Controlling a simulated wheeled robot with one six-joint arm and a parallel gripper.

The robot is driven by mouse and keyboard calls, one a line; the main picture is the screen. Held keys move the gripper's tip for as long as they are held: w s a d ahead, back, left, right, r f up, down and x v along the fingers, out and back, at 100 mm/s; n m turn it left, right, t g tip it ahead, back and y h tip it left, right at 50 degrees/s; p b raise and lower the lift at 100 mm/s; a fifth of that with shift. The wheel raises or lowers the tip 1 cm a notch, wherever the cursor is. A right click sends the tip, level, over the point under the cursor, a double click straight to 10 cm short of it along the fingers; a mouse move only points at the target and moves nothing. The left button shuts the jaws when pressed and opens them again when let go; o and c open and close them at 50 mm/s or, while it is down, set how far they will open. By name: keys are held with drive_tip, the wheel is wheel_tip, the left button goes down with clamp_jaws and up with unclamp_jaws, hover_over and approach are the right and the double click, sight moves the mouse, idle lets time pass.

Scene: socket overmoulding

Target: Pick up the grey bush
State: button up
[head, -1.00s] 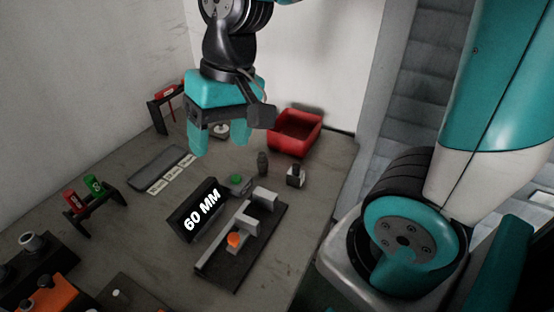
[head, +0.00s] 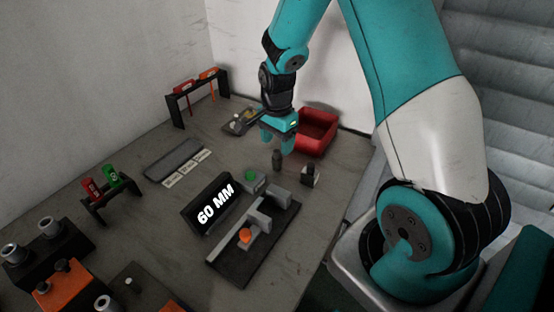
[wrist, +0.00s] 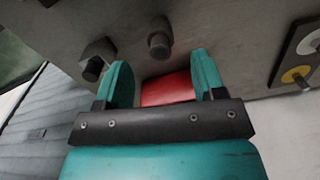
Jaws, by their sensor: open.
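My gripper (head: 278,143) is open and empty, pointing down over the back of the table in front of the red bin. A small dark grey upright cylinder (head: 277,160) stands just below and in front of the fingertips. In the wrist view this cylinder (wrist: 160,43) lies beyond the gap between the open fingers (wrist: 161,68), untouched. A dark peg on a pale block (head: 310,174) stands to its right. Metallic grey bushes (head: 50,226) sit on a dark block at the lower left, far from my gripper. Which piece is the grey bush I cannot tell for certain.
The red bin (head: 318,131) is close behind my gripper. A black fixture (head: 272,258) with an orange knob and a "60 MM" sign (head: 213,205) stand in front. A small tray (head: 240,123) is to the left, beside a tool rack (head: 197,88).

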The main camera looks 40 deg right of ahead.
sight(277, 151)
drive_tip(key=shift+f+p, duration=0.55)
drive_tip(key=shift+f, duration=2.65)
drive_tip(key=shift+c, duration=0.2)
drive_tip(key=c, duration=1)
